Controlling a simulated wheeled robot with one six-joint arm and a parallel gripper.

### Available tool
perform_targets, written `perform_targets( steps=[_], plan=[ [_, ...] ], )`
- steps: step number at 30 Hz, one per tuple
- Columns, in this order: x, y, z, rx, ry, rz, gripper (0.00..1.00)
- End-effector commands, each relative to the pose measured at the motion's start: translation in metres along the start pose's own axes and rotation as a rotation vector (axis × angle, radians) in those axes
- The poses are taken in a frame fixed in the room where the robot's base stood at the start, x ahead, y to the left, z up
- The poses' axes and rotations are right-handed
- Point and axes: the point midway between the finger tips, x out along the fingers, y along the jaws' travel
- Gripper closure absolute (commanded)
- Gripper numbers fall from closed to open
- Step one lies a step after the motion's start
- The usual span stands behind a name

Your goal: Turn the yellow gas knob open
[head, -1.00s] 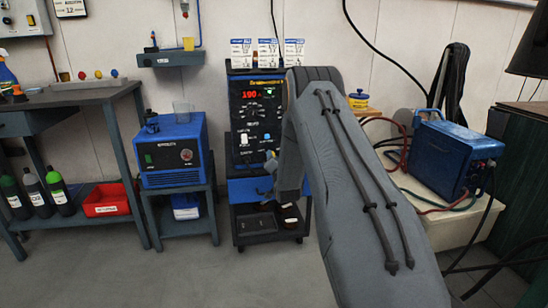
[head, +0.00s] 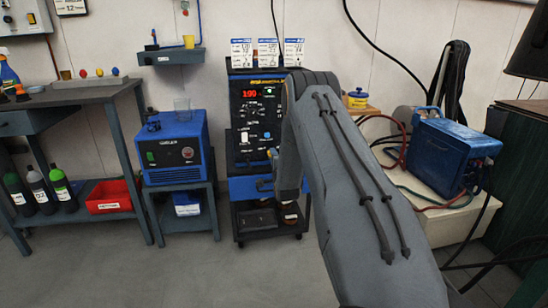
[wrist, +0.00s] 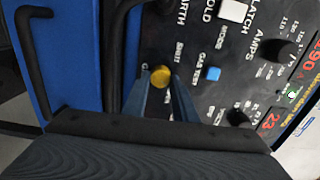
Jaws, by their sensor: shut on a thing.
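The yellow gas knob (wrist: 160,77) is a small round knob on the black panel of the welding machine (wrist: 221,82), which looks turned sideways in the wrist view. My gripper (wrist: 161,88) has one finger on each side of the knob and is shut on it. The fingers partly cover the labels around it, and I cannot read how far the knob is turned. In the head view the blue welding machine (head: 256,103) stands against the wall with a red lit display.
A blue button (wrist: 213,73), black dials and a white switch (wrist: 233,11) are on the panel near the knob. A blue cooler unit (head: 176,148) stands to the left, and a blue case (head: 455,147) with hoses to the right.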

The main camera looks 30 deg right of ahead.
Motion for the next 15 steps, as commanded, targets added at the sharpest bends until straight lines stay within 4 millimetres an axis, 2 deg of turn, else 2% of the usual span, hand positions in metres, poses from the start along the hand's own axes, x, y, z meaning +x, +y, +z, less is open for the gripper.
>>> perform_targets(
  steps=[15],
  plan=[
    [-0.0003,0.0010,-0.0010,0.036,0.002,0.002,0.97]
  ],
)
